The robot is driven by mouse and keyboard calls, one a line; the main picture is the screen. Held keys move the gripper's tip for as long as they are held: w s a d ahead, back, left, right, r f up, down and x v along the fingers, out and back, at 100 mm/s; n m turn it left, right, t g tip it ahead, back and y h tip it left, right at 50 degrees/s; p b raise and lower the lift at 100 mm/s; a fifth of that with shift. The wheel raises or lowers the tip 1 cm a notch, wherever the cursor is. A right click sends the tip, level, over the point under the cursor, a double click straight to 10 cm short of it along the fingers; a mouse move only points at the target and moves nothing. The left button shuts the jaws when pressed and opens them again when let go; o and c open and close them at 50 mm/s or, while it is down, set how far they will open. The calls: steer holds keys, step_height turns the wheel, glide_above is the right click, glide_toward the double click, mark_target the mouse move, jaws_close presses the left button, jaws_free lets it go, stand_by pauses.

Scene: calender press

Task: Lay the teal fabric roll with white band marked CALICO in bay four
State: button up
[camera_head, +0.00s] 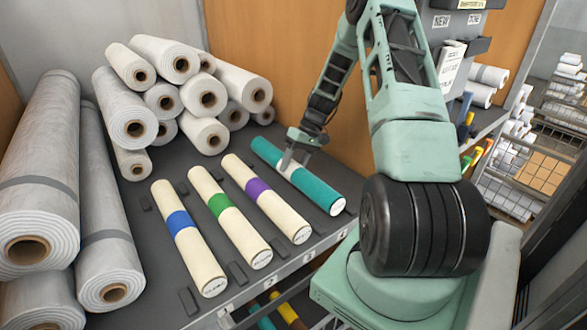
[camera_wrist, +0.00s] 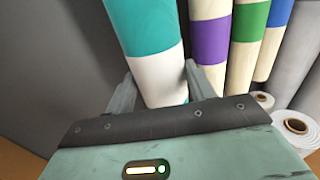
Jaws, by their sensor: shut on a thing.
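The teal fabric roll (camera_head: 318,186) with a white band (camera_head: 290,167) lies on the dark shelf, at the right of the row of rolls. My gripper (camera_head: 294,158) is shut on it around the white band. In the wrist view the teal part (camera_wrist: 142,25) and white band (camera_wrist: 158,78) run between the two fingers (camera_wrist: 160,85). The roll's near end is white; any lettering there is too small to read. The number plate below it on the shelf's front edge reads 4 (camera_head: 340,236). I cannot tell whether the roll fully touches the shelf.
Cream rolls with purple (camera_head: 257,189), green (camera_head: 218,205) and blue (camera_head: 178,221) bands lie to its left, with small dark dividers (camera_head: 237,273) between. White rolls (camera_head: 205,98) are stacked behind. An orange panel (camera_head: 270,45) backs the shelf.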

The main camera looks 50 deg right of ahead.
steer(key=shift+f, duration=1.2)
